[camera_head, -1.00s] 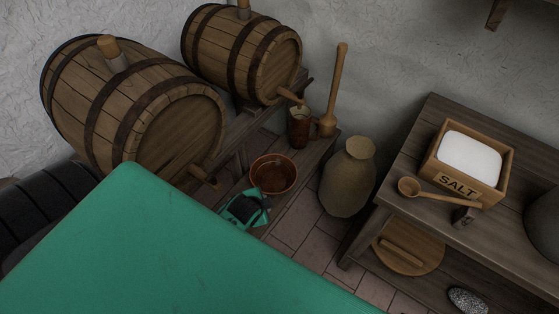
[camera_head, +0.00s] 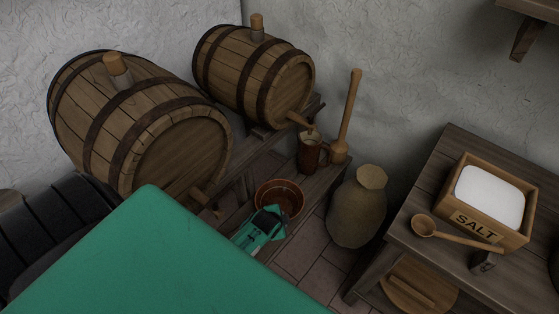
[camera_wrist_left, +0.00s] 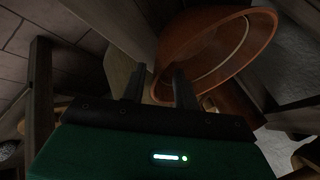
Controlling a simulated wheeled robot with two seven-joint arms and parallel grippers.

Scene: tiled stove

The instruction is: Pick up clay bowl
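The clay bowl (camera_head: 285,190) is reddish brown and stands on the low wooden bench below the barrels. My left gripper (camera_head: 270,213) is at the bowl's near rim and hides part of it. In the left wrist view the bowl (camera_wrist_left: 225,40) is close and looks tilted by the camera angle. The two dark fingers of my left gripper (camera_wrist_left: 159,85) stand apart, with part of the bowl's edge showing between them. I cannot tell whether they touch it. My right gripper is not in view.
A brown mug (camera_head: 308,155) and a wooden mallet (camera_head: 345,120) stand behind the bowl on the bench (camera_head: 318,190). Two barrels (camera_head: 140,130) lie to the left. A sack-like jar (camera_head: 356,210) stands right of the bench. A table with a salt box (camera_head: 480,226) is at the right.

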